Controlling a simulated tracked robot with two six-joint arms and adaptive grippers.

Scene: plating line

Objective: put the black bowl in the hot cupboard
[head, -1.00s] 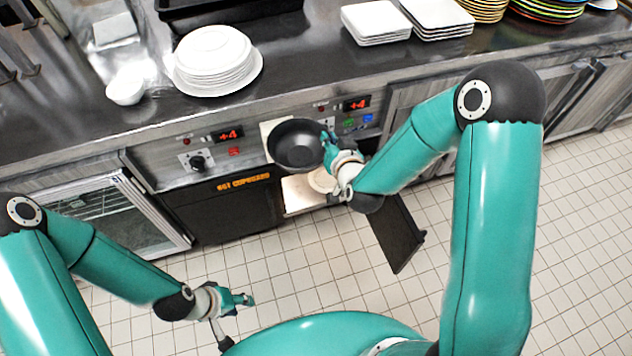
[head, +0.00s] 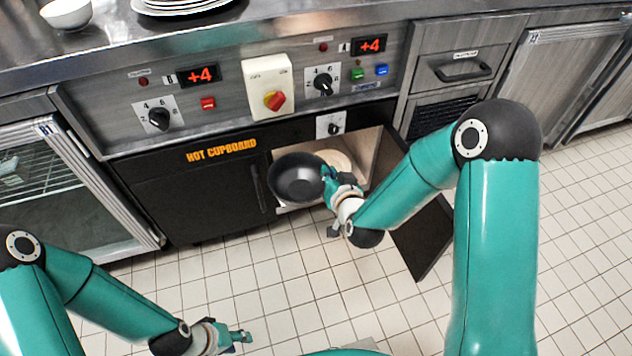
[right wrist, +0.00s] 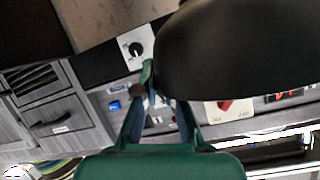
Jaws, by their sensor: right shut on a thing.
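The black bowl (head: 296,178) is held by its right rim in my right gripper (head: 330,184), in front of the open right bay of the hot cupboard (head: 222,152). It hides part of the opening. In the right wrist view the dark bowl (right wrist: 235,50) fills the upper right, with the gripper fingers (right wrist: 150,90) at its edge. The cupboard's right door (head: 427,243) stands open; its left door (head: 195,195) is shut. My left gripper (head: 238,338) is low at the left, away from the bowl; its finger gap is unclear.
A pale round item (head: 338,160) shows inside the open bay behind the bowl. The control panel (head: 130,105) with knobs and a red switch (head: 273,101) is above. A glass-fronted unit (head: 60,190) stands left. The tiled floor (head: 290,270) in front is clear.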

